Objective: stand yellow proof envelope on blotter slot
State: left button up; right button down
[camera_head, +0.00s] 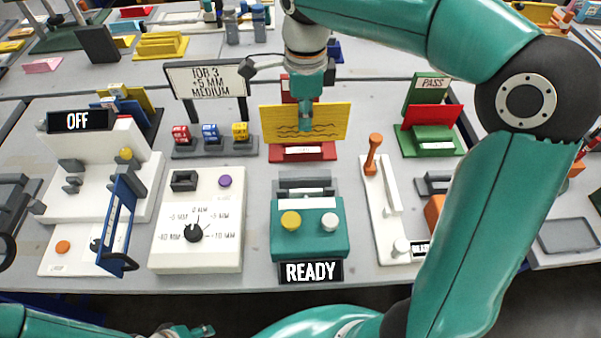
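The yellow proof envelope (335,122) is upright, its face with a dark wavy line turned to me. My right gripper (305,112) reaches down from above and its fingers look closed on the envelope's upper middle. The envelope's lower edge is at a red slot stand (303,153) with a white label; I cannot tell whether it is seated in it. To the right is a green stand with a red card and a PASS sign (432,82). I cannot read which stand is the blotter slot. My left gripper (195,331) shows only partly at the bottom edge.
A teal box with a READY display (310,271), a white dial box (197,255) and a white lever panel (375,205) stand in front. Left of the envelope is a rack of small red, blue and yellow blocks (213,150). A sign (209,82) stands behind it.

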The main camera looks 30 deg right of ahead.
send_near(306, 175)
jog(key=s+a+f, duration=0.1)
jog(key=s, duration=0.1)
jog(key=shift+w+f, duration=0.15)
jog(key=shift+f, duration=1.2)
jog(key=shift+w+f, duration=0.15)
jog(key=shift+f, duration=1.2)
jog(key=shift+f, duration=0.1)
jog(key=shift+f+b, duration=0.55)
jog(key=shift+b, duration=0.35)
jog(key=c, duration=1.3)
grip_release()
jog(key=shift+r, duration=0.15)
